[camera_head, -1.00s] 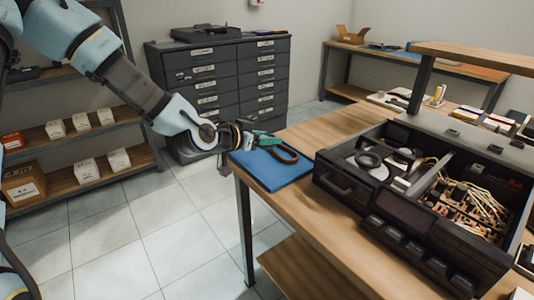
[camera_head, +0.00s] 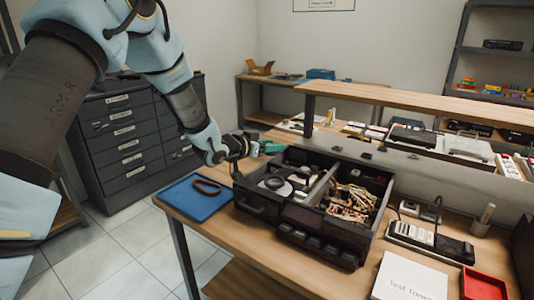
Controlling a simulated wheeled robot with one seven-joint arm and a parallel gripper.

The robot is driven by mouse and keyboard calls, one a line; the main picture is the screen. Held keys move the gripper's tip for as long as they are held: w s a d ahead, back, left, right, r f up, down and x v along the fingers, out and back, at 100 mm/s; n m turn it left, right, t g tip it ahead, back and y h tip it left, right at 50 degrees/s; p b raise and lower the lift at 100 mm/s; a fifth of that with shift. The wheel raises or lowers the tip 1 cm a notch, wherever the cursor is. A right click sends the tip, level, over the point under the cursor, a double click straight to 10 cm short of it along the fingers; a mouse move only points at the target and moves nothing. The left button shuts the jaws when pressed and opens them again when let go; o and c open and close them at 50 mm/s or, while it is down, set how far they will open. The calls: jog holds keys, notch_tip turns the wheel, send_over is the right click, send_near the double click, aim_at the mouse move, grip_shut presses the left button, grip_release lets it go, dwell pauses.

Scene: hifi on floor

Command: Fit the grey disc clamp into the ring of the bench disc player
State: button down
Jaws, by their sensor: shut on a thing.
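The bench disc player (camera_head: 305,250) is an open black case on the wooden bench. In its left bay are a dark ring (camera_head: 274,182) and a pale disc part (camera_head: 285,189); tangled wires fill the right bay. My gripper (camera_head: 237,170) is above the bench at the player's back left corner, outside the left bay. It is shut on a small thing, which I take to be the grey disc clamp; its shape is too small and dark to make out.
A blue mat (camera_head: 190,203) with a brown loop (camera_head: 207,186) lies left of the player. A teal item (camera_head: 273,147) shows behind the gripper. A remote stand (camera_head: 425,240), white booklet (camera_head: 408,278) and red tray (camera_head: 483,285) lie right. A raised shelf (camera_head: 400,98) runs behind.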

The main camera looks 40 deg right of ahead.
jog(key=shift+s+d+r, duration=0.25)
jog(key=shift+s, duration=0.1)
jog(key=shift+s+d+f, duration=0.15)
jog(key=shift+f, duration=0.1)
jog(key=shift+f+b, duration=2.6)
jog(key=shift+f, duration=1.65)
jog(key=shift+f+b, duration=0.2)
jog(key=shift+b, duration=0.15)
jog(key=shift+c, duration=1.3)
grip_release()
jog(key=b+v, duration=0.3)
jog(key=v, duration=0.8)
